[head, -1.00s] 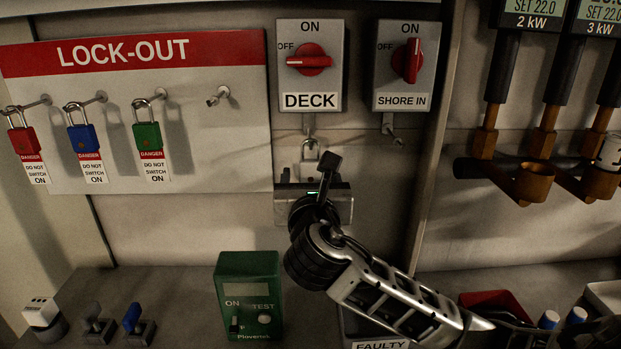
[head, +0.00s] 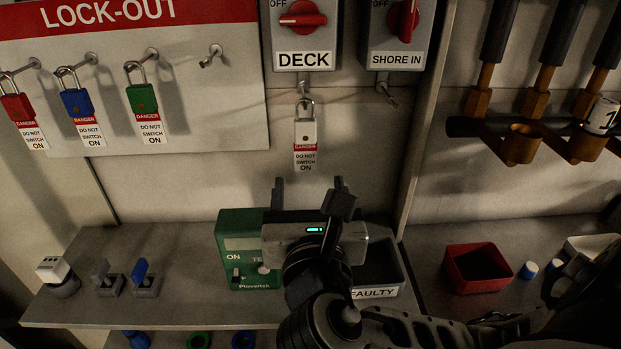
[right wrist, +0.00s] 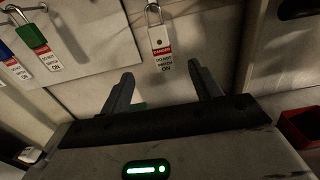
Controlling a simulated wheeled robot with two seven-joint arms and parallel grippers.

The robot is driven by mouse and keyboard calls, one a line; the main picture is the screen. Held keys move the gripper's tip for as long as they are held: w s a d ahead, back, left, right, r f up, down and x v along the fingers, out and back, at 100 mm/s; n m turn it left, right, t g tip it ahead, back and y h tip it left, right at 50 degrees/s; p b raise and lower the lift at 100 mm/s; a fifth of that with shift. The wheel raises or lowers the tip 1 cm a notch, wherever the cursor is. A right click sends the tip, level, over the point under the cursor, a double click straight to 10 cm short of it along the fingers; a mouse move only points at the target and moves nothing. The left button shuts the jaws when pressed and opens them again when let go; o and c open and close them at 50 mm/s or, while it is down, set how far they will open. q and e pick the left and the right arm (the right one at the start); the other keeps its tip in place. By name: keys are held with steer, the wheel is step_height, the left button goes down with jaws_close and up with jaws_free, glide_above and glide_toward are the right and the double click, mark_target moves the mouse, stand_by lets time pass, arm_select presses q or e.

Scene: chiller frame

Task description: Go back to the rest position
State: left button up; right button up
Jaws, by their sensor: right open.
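My right gripper (head: 309,190) is open and empty in front of the shelf, below a white padlock (head: 305,130). Its two fingers point toward the back wall and also show in the right wrist view (right wrist: 163,88). The white padlock with its danger tag hangs from the hasp under the DECK switch (head: 300,35), whose red knob is horizontal. The padlock also shows in the right wrist view (right wrist: 158,38), beyond the fingers and apart from them. My left gripper is not in view.
The lock-out board (head: 220,115) holds red, blue and green padlocks, with one bare hook. A green tester (head: 232,225) and the FAULTY bin (head: 375,292) stand partly behind my right arm. A red bin (head: 478,285) is on the right. Breaker handles hang at upper right.

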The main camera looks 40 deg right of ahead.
steer(key=shift+s+a, duration=0.25)
steer(key=shift+s, duration=0.15)
steer(key=s+a+f+m+g+y, duration=0.1)
steer(key=s+f+m+g+y, duration=0.45)
steer(key=f+m, duration=0.7)
steer(key=s+a+f+m+g+y, duration=0.1)
steer(key=s+f+m+g+y, duration=0.4)
steer(key=f+m, duration=0.75)
steer(key=w+a+f+m+t+y, duration=0.1)
steer(key=w+a+f+t, duration=0.3)
steer(key=f, duration=0.5)
steer(key=shift+a+m+t+y, duration=0.25)
steer(key=shift+m+t+y, duration=0.1)
steer(key=shift+m+t, duration=0.25)
steer(key=shift+r, duration=0.1)
